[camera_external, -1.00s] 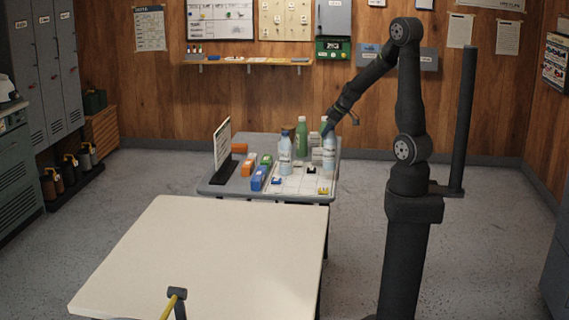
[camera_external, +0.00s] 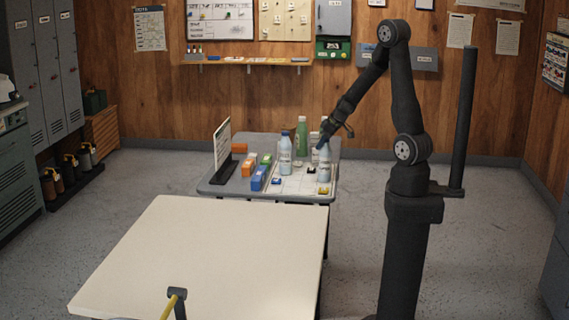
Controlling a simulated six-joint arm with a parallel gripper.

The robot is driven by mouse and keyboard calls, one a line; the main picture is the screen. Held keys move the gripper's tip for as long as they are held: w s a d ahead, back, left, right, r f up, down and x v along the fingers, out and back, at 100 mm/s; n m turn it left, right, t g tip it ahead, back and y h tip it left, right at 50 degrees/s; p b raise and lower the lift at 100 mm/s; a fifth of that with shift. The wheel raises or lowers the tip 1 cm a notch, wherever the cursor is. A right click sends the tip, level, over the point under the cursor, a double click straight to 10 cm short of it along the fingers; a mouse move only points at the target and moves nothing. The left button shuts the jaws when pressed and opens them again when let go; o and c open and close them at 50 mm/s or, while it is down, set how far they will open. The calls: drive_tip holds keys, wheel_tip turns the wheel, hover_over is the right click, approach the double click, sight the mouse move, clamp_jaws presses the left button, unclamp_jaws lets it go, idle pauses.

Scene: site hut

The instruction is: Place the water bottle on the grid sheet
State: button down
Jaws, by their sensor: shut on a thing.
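My gripper (camera_external: 324,144) is shut on the top of a pale water bottle with a blue cap (camera_external: 324,168). The bottle is upright over the right part of the white grid sheet (camera_external: 296,187). I cannot tell whether its base touches the sheet. The grid sheet lies on the grey table, with small blue and yellow items on it. A similar pale bottle (camera_external: 286,158) with a blue cap stands to the left of the held one. The fingers are small and dark here.
A green bottle (camera_external: 302,138) and another pale bottle (camera_external: 314,140) stand behind. Orange, blue (camera_external: 258,178) and green boxes stand left of the sheet, beside an upright sign (camera_external: 222,143). The cream table (camera_external: 210,255) in front is largely bare.

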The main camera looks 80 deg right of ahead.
drive_tip(key=c, duration=1)
unclamp_jaws()
drive_tip(key=shift+c, duration=0.2)
drive_tip(key=shift+s+r, duration=0.1)
drive_tip(key=shift+r, duration=0.2)
drive_tip(key=v, duration=1.1)
drive_tip(key=shift+r, duration=0.25)
drive_tip(key=shift+s+a+f, duration=0.1)
drive_tip(key=shift+f, duration=0.05)
drive_tip(key=shift+x, duration=5.95)
